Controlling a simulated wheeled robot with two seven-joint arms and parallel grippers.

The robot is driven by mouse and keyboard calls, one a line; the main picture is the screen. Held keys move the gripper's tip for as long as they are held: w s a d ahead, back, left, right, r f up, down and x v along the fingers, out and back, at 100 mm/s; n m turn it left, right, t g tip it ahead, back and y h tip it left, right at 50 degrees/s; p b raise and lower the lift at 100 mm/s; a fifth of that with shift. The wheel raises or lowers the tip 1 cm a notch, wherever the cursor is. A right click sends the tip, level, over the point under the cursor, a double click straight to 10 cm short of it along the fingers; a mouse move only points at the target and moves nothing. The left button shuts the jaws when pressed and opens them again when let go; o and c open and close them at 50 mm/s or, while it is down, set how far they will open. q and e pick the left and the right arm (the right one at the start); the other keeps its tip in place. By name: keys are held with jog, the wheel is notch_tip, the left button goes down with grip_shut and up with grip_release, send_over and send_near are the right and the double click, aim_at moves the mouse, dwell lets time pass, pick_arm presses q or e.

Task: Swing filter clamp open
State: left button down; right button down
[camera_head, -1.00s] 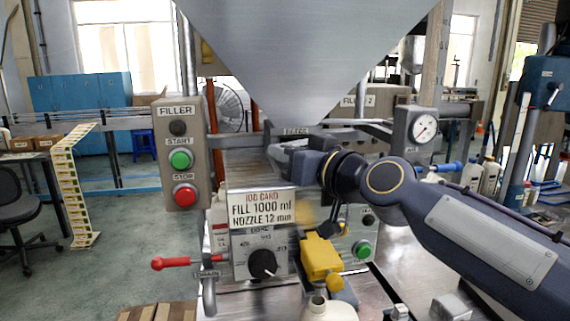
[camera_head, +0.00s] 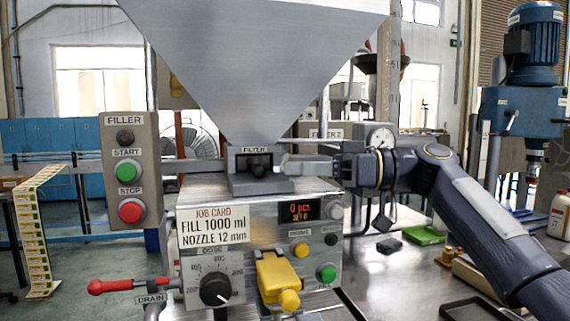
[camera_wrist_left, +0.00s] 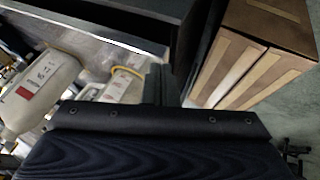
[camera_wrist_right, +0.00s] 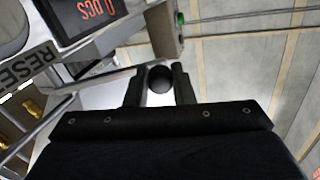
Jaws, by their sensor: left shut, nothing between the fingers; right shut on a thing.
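The grey filter housing (camera_head: 262,186), labelled FILTER, sits under the hopper (camera_head: 255,70) with a dark opening in its front. My right gripper (camera_head: 292,165) reaches in from the right at the housing's right side. In the right wrist view, its two fingers are closed around a black ball knob (camera_wrist_right: 159,79), which looks like the clamp's handle end. The rest of the clamp is hard to make out, so I cannot tell how far it is swung. My left gripper (camera_wrist_left: 160,85) shows only in the left wrist view, shut and empty, near white bottles (camera_wrist_left: 42,92) and a carton (camera_wrist_left: 262,45).
The filler panel holds a job card (camera_head: 213,226), a dose dial (camera_head: 215,289), a small display (camera_head: 299,211) and a yellow part (camera_head: 275,276). A red drain lever (camera_head: 110,287) sticks out left. The start/stop box (camera_head: 131,175) stands left. The metal table (camera_head: 400,280) is partly clear.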

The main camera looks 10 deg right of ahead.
jog(key=shift+d+n+g+p, duration=0.65)
jog(key=shift+d+n+g, duration=0.2)
jog(key=shift+g, duration=0.35)
jog(key=c, duration=1.3)
grip_release()
jog(key=shift+o, duration=0.2)
jog(key=d, duration=0.7)
jog(key=shift+s+d+p, duration=0.25)
jog(key=shift+d+p, duration=0.05)
jog(key=shift+d, duration=0.1)
